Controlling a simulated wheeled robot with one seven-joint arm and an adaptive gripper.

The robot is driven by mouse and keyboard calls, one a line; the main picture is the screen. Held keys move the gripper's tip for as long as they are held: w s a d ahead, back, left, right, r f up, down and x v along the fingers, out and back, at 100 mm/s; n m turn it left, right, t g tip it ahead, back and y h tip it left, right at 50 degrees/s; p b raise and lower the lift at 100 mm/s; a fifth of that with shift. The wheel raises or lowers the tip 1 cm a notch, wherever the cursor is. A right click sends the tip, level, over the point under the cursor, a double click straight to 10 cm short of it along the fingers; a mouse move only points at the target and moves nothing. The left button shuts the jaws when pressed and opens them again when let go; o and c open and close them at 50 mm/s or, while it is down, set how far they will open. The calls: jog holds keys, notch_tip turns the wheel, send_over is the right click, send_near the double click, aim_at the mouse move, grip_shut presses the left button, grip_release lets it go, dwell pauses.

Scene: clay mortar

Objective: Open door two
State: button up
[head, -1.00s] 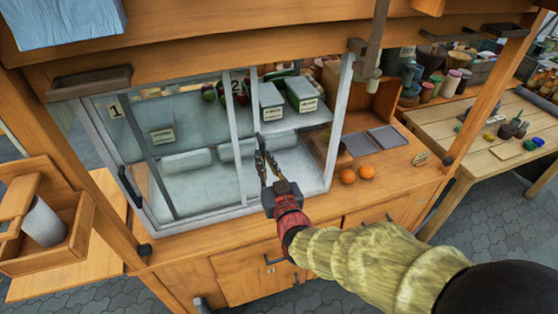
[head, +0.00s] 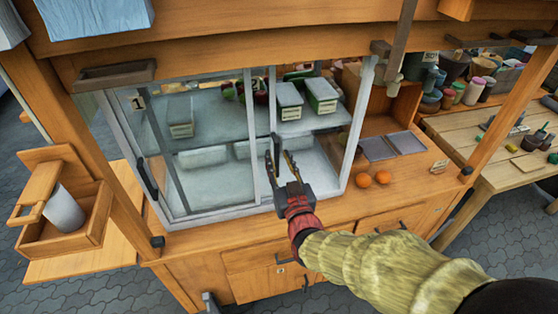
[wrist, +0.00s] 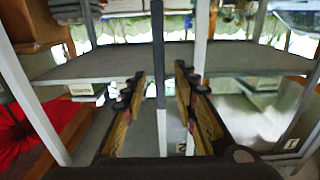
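The glass-fronted cabinet has a pane marked 1 (head: 137,103) at its left and a pane marked 2 (head: 257,84) to the right of that. A pale upright frame (head: 248,145) stands between them. A dark upright bar, apparently a door handle, shows in the wrist view (wrist: 158,50). My gripper (head: 279,158) is in front of the right half of the cabinet, fingers toward the glass. In the wrist view its two fingers (wrist: 160,98) are apart, with the bar between them in the picture. I cannot tell whether they touch it.
A dark handle (head: 147,178) is on the cabinet's left side. White boxes (head: 288,100) stand on the shelf inside. Two oranges (head: 382,177) lie on the counter at right, near grey trays (head: 377,148). A wooden box with a paper roll (head: 63,210) hangs at left.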

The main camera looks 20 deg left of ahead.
jog(key=v, duration=1.2)
dwell(0.3)
